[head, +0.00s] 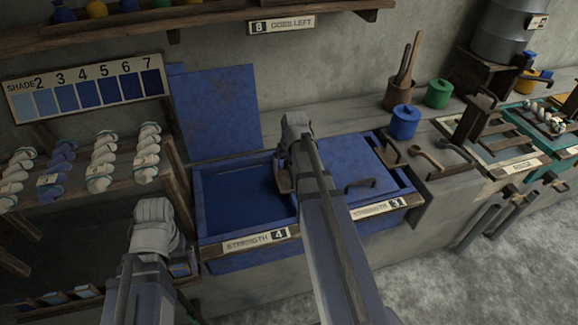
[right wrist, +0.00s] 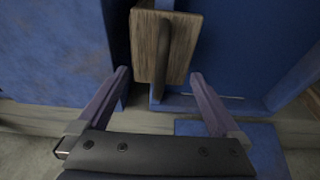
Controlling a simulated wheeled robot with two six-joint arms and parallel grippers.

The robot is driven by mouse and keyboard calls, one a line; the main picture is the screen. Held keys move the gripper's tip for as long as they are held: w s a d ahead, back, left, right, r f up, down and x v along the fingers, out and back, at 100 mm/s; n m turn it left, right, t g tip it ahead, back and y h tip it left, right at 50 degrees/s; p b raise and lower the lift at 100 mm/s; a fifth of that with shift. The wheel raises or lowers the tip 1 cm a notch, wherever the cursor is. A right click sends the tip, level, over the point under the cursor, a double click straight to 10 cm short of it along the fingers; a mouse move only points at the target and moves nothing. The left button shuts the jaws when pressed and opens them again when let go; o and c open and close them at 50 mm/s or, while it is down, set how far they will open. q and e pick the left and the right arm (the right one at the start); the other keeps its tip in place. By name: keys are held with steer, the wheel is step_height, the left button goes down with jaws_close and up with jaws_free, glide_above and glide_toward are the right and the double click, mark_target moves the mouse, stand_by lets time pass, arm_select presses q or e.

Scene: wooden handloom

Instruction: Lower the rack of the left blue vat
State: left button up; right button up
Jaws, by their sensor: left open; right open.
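The left blue vat (head: 205,205) has the label "Strength 4" on its front, and its blue lid (head: 215,110) stands raised behind it. Dark blue liquid (head: 245,196) shows inside. A wooden piece (head: 284,182), likely the rack's handle, is at the vat's right side, partly hidden by my right arm. In the right wrist view this wooden piece (right wrist: 178,50) has a thin upright grip and lies just beyond my open, empty right gripper (right wrist: 160,77). My left gripper (head: 153,232) is left of the vat's front, its fingers hidden.
The right blue vat has a closed lid (head: 345,163) with a handle (head: 362,185). Skeins (head: 100,160) lie on a shelf at left.

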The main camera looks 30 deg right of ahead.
step_height(320, 180, up, 5)
steer(key=p, duration=0.4)
steer(key=shift+r, duration=0.1)
arm_select(q)
step_height(320, 180, up, 5)
steer(key=shift+r, duration=0.1)
arm_select(e)
step_height(320, 180, down, 8)
steer(key=b, duration=0.7)
steer(key=shift+r, duration=0.1)
arm_select(q)
step_height(320, 180, down, 5)
steer(key=shift+f+p, duration=0.1)
steer(key=shift+p, duration=0.9)
arm_select(e)
step_height(320, 180, up, 2)
steer(key=shift+r, duration=0.25)
arm_select(q)
steer(key=shift+f, duration=0.25)
arm_select(e)
steer(key=shift+f, duration=0.2)
arm_select(q)
step_height(320, 180, up, 17)
steer(key=p, duration=1.6)
arm_select(e)
step_height(320, 180, up, 17)
steer(key=shift+f, duration=0.1)
